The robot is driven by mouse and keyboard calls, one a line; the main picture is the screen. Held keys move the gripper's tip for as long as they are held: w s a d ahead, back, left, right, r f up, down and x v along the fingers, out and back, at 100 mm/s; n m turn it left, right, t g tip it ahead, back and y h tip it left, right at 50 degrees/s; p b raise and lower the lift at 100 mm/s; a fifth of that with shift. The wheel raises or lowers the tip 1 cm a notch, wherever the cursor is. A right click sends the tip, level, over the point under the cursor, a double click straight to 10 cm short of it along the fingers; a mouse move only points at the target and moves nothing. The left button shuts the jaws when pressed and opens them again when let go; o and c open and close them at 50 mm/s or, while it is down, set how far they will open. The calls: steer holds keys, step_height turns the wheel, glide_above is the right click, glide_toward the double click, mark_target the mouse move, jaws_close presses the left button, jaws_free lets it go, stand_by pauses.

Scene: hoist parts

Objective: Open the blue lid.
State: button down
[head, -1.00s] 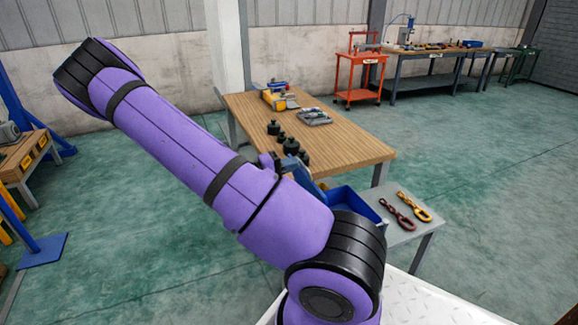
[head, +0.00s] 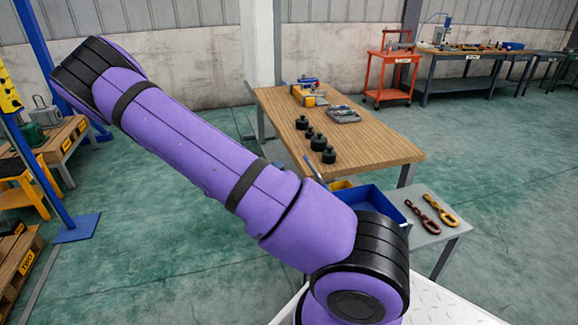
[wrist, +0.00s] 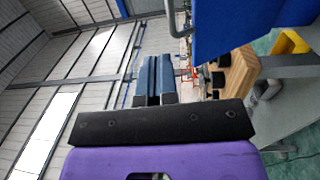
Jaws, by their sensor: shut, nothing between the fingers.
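The blue lid (wrist: 240,28) fills the upper right of the wrist view, with a grey bar handle (wrist: 178,20) at its left edge. In the head view a thin blue edge (head: 313,168), probably the lid, stands tilted up beside the blue box (head: 375,204). The inside of the box partly shows, with something yellow (head: 341,185) near it. My arm hides the rest. My gripper (wrist: 157,75) is shut and empty, left of the lid and handle in the wrist view; no contact is visible. It is hidden in the head view.
The box stands on a grey table with a dark red hook (head: 422,215) and a yellow hook (head: 441,211) on its right. Behind is a wooden table (head: 370,150) with several black weights (head: 318,142). Open green floor (head: 510,190) lies to the right.

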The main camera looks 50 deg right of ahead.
steer(key=shift+w+a, duration=0.15)
steer(key=shift+a, duration=0.1)
